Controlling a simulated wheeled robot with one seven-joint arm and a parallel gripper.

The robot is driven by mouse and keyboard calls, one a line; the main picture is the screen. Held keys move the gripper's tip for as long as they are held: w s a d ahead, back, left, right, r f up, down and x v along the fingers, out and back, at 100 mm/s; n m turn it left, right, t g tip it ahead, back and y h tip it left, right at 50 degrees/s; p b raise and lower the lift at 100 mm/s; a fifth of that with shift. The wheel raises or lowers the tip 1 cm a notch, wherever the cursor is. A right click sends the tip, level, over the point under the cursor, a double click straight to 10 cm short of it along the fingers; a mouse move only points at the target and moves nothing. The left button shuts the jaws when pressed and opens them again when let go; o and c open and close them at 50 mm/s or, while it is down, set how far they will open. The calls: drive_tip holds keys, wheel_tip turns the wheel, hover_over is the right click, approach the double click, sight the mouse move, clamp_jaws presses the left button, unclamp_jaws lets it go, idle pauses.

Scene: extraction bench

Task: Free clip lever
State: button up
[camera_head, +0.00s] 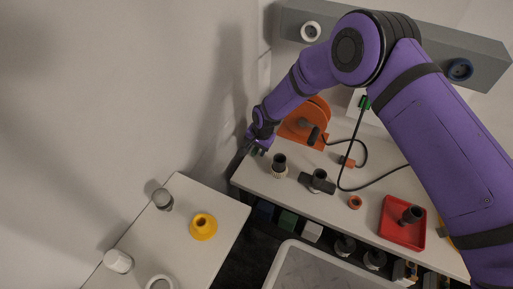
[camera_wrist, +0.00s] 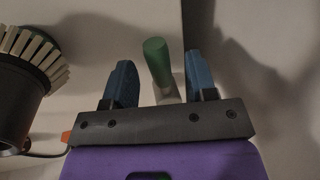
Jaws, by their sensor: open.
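My gripper (camera_head: 257,147) is over the far left end of the bench, beside the wall. In the wrist view its two blue fingers (camera_wrist: 160,75) are apart. A green-topped upright piece (camera_wrist: 157,60) with a pale lower part shows between the fingers. No contact with either finger is visible, and I cannot tell its depth. I cannot tell for sure whether this piece is the clip lever; no other part is clearly a clip lever. In the head view my gripper largely hides this spot.
A black cylinder with a cream ribbed collar (camera_head: 279,168) stands close by; it also shows in the wrist view (camera_wrist: 22,80). An orange reel (camera_head: 310,117) with a black handle stands behind. A black T-shaped part (camera_head: 318,182), a cable and a red tray (camera_head: 393,232) lie rightward.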

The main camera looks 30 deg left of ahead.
drive_tip(key=shift+f, duration=0.2)
clamp_jaws()
